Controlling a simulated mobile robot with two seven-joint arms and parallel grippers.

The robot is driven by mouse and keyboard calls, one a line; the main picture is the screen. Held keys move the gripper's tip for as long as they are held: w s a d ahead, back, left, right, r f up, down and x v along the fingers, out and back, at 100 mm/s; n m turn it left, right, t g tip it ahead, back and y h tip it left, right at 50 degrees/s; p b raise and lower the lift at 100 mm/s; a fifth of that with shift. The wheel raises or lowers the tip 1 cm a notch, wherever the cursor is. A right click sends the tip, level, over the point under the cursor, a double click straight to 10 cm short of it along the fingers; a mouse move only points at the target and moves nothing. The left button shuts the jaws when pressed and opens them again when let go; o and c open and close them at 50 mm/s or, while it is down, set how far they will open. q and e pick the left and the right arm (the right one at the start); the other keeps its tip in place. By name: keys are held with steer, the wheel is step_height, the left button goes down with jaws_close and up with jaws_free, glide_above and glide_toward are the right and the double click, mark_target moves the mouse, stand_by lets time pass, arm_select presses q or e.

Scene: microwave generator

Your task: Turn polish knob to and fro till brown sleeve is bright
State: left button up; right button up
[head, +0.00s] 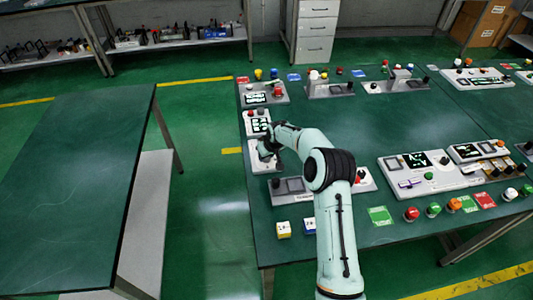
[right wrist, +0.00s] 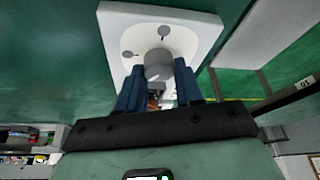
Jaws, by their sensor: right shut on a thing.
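A white panel (right wrist: 200,38) fills the top of the right wrist view, with a grey round knob (right wrist: 157,62) standing out from it. Two small round grey marks with short pointers sit on the panel near the knob. My right gripper (right wrist: 158,80) has its blue fingers on either side of the knob and is shut on it. In the head view the same white panel (head: 262,168) lies at the table's left edge, with my right gripper (head: 268,152) over it hiding the knob. A small brownish patch shows between the fingers; I cannot tell if it is the brown sleeve. My left gripper is out of view.
The green table (head: 350,120) carries several other panels, including a dark-screened one (head: 258,122) just behind and a grey one (head: 292,188) in front. Two small cubes (head: 284,229) are near the front. An empty table (head: 75,170) stands left across an aisle.

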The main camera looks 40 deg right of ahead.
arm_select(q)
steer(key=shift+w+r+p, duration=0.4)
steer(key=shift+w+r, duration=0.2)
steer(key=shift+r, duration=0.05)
arm_select(e)
steer(key=shift+d+n+y, duration=0.1)
steer(key=shift+n+y, duration=0.3)
steer(key=shift+n, duration=0.7)
steer(key=o, duration=1)
steer(key=shift+o, duration=0.2)
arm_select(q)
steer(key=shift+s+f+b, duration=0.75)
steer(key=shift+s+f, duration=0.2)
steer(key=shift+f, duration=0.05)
arm_select(e)
steer(key=v, duration=1.3)
steer(key=shift+r, duration=0.2)
